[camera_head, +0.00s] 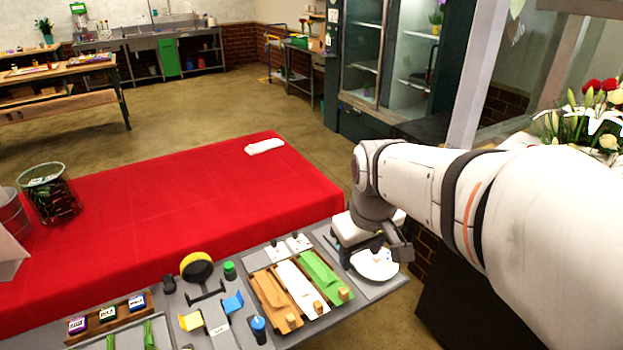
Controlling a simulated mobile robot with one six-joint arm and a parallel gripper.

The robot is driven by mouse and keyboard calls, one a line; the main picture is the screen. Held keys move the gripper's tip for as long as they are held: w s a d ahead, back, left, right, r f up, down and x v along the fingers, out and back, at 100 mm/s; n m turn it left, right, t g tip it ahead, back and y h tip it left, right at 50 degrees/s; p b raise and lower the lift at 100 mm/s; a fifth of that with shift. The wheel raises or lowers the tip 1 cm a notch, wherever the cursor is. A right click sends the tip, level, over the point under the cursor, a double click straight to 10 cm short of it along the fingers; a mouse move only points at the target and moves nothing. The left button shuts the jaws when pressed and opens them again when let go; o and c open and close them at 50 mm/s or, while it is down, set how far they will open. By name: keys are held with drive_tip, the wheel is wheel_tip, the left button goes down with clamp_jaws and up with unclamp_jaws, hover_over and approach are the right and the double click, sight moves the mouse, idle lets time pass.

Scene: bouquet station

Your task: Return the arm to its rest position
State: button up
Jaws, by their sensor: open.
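My arm (420,180) reaches in from the right edge, a large white limb with dark joint bands. My gripper (375,253) points down at the right end of the grey work surface. Its jaws are apart, and I see nothing held between them. A white round dish-like thing (374,267) lies just below and beside the jaws. I cannot tell whether the gripper touches it.
A grey station (350,307) holds a tray with brown, white and green strips (318,270), a yellow ring stand (197,266) and a blue-capped bottle (258,328). Behind is a mostly bare red-covered table (180,210) with a white cloth (264,146). Flowers (590,115) stand at right.

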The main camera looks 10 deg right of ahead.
drive_tip(key=s+a+f+m+t, duration=0.1)
drive_tip(key=s+a+m, duration=0.1)
drive_tip(key=s, duration=0.5)
drive_tip(key=shift+s+m, duration=0.25)
drive_tip(key=shift+m, duration=0.25)
drive_tip(key=shift+a, duration=0.1)
